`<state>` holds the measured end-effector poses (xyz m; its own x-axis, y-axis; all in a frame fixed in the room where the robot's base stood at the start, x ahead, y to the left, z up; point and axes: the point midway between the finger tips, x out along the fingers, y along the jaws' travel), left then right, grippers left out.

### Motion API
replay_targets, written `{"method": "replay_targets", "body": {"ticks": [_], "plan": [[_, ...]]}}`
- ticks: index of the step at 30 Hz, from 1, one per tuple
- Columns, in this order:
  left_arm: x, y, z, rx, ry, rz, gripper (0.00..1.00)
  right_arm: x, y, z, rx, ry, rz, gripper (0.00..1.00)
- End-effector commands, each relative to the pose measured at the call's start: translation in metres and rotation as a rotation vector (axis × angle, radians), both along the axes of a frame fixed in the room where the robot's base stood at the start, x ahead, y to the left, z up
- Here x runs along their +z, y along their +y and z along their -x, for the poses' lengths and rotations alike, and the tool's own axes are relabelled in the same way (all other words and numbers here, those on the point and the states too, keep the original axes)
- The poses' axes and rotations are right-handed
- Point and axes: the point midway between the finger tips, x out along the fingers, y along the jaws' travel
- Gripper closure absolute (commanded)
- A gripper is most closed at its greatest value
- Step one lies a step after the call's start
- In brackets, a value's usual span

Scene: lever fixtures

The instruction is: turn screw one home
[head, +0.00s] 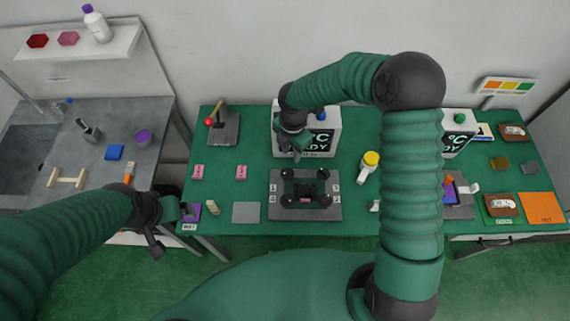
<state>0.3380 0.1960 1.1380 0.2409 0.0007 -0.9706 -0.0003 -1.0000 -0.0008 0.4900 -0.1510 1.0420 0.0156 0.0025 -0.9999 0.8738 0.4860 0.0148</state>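A grey fixture plate (275,213) lies near the front middle of the green table, with number labels at its sides. On it stands a dark block with round black heads at its corners. The label that looks like 1 is at the plate's left; screw one, perhaps the upper left head (287,175), is too small to judge how deep it sits. My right gripper (295,148) hangs above and behind the plate, apart from it, in front of a white box; its fingers blur together. My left gripper (168,228) is at the table's left front corner, fingers spread, seemingly empty.
A white box (328,140) with a dark display stands behind the plate. A red-knobbed lever (209,122) is at the back left. A yellow-topped white object (370,160) lies right of the plate. Pink blocks (241,172) and a grey pad (246,212) are to the left.

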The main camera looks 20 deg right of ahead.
Motion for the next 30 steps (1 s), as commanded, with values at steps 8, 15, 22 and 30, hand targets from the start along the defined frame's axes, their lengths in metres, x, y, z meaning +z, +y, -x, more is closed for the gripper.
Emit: {"method": "replay_targets", "body": {"ticks": [8,15,22,30], "plan": [[0.014,0.000,0.000,0.000,0.000,0.000,0.12,-0.076,0.006,-0.004,0.001,0.008,0.004,0.67],[0.021,0.000,0.000,0.000,-0.001,0.000,0.12,-0.118,0.004,-0.003,-0.001,0.003,0.002,0.67],[0.021,0.000,0.000,0.000,0.000,0.000,0.12,-0.128,0.002,-0.005,-0.002,0.002,0.001,0.67],[0.021,0.000,0.000,0.000,0.000,0.000,0.12,-0.128,0.004,-0.006,-0.002,0.003,0.001,0.87]]}}
